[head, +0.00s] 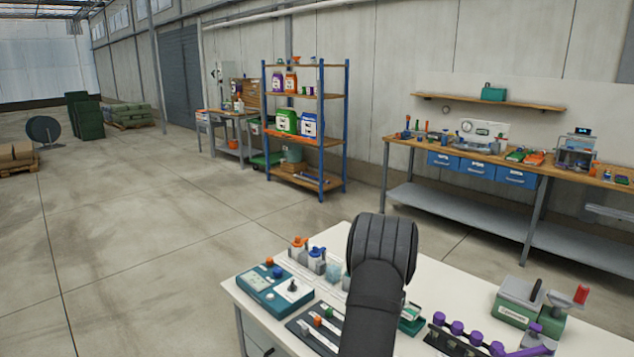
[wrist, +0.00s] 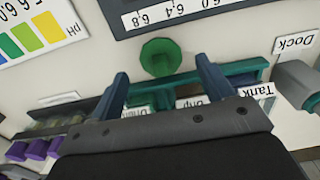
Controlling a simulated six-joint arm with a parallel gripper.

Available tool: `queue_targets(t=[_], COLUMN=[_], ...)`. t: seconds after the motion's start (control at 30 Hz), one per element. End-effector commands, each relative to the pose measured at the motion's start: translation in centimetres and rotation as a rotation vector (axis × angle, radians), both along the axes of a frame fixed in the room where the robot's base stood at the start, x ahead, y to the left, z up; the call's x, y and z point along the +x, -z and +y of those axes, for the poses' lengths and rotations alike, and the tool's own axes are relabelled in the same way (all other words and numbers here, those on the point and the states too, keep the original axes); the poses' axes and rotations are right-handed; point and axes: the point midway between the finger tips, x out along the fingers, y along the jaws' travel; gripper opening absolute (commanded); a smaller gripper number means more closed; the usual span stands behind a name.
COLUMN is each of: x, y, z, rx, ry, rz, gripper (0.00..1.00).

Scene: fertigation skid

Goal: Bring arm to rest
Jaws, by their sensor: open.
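My gripper (wrist: 162,68) is open, with its two fingers apart and nothing visible between them. In the wrist view it hangs over the bench, above a teal rack (wrist: 240,75) with upside-down labels, one reading "Tank". A round green knob (wrist: 160,57) shows just beyond and between the fingertips. I cannot tell whether the fingers touch anything. In the head view my dark arm reaches over the white bench (head: 440,270), and the gripper is hidden behind it.
A grey-green box (head: 518,302), a red-handled valve (head: 570,300) and purple knobs (head: 470,335) are at the right. In the wrist view, a "Dock" label (wrist: 295,44) and pH chart (wrist: 38,35) flank the gripper.

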Motion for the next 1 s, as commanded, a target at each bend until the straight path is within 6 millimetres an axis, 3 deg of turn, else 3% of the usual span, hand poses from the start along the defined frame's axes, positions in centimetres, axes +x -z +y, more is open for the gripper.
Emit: queue_targets(t=[0.2,0.77,1.0], x=[0.0,0.0,-0.1], y=[2.6,-9.1,-3.6], z=[0.0,0.0,0.0], rx=[-0.001,-0.001,0.001], ry=[0.000,0.000,0.000], rz=[-0.001,-0.003,0.006], gripper=[0.73,0.73,0.73])
